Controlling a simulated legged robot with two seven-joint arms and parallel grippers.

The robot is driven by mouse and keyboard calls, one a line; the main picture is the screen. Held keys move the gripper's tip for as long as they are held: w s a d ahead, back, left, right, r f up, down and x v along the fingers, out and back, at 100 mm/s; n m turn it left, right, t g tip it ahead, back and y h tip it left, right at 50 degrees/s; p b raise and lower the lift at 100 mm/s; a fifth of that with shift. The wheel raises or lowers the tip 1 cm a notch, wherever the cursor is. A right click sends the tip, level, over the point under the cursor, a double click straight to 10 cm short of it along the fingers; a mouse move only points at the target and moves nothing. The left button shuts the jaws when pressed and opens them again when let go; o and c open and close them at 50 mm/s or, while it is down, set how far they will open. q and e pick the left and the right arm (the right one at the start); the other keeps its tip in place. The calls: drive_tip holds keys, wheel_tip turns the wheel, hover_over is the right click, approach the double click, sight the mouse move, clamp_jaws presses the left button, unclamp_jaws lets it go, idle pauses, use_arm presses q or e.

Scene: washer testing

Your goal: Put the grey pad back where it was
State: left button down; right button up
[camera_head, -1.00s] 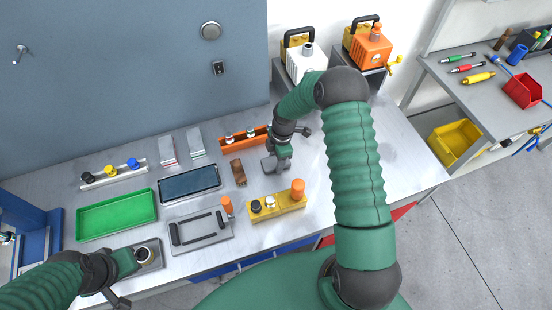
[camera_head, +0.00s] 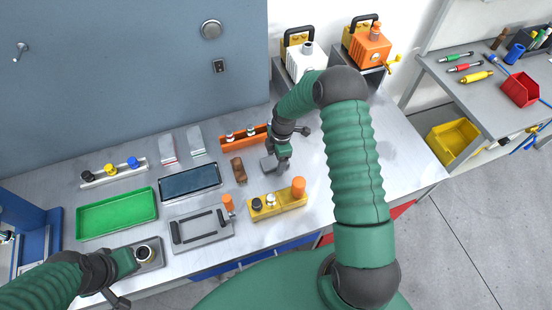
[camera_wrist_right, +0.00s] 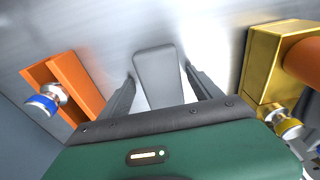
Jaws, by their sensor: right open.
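The grey pad (camera_wrist_right: 157,66) lies flat on the metal bench in the right wrist view, with rounded corners. My right gripper (camera_wrist_right: 159,80) is open, one finger on each side of the pad, with gaps to it. In the head view the pad (camera_head: 267,164) shows at the left of my right gripper (camera_head: 279,166), partly hidden by it. My left gripper (camera_head: 136,259) is at the front left by a grey block with a round dark-topped part (camera_head: 147,254); its fingers do not show clearly.
An orange rack (camera_head: 243,138) with knobs stands behind the pad, also in the right wrist view (camera_wrist_right: 78,85). A yellow block (camera_head: 278,206) with knobs is in front. A brown brush-like item (camera_head: 238,170) lies at left. The bench to the right is clear.

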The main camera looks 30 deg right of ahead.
drive_tip(key=shift+d+r, duration=0.1)
drive_tip(key=shift+r, duration=0.35)
wheel_tip(320, 180, up, 11)
drive_tip(key=d+b, duration=0.1)
drive_tip(key=s+a+r+m+t+b, duration=0.1)
drive_tip(key=s+a+r+m, duration=0.1)
drive_tip(key=s+a+m, duration=0.4)
drive_tip(key=s+a+r+m+t+h, duration=0.1)
drive_tip(key=s+a+r+m, duration=0.1)
drive_tip(key=s+a+m, duration=0.5)
drive_tip(key=s+m, duration=0.2)
drive_tip(key=s, duration=0.1)
drive_tip(key=shift+r+b, duration=0.3)
drive_tip(key=shift+b, duration=0.05)
drive_tip(key=shift+d, duration=0.2)
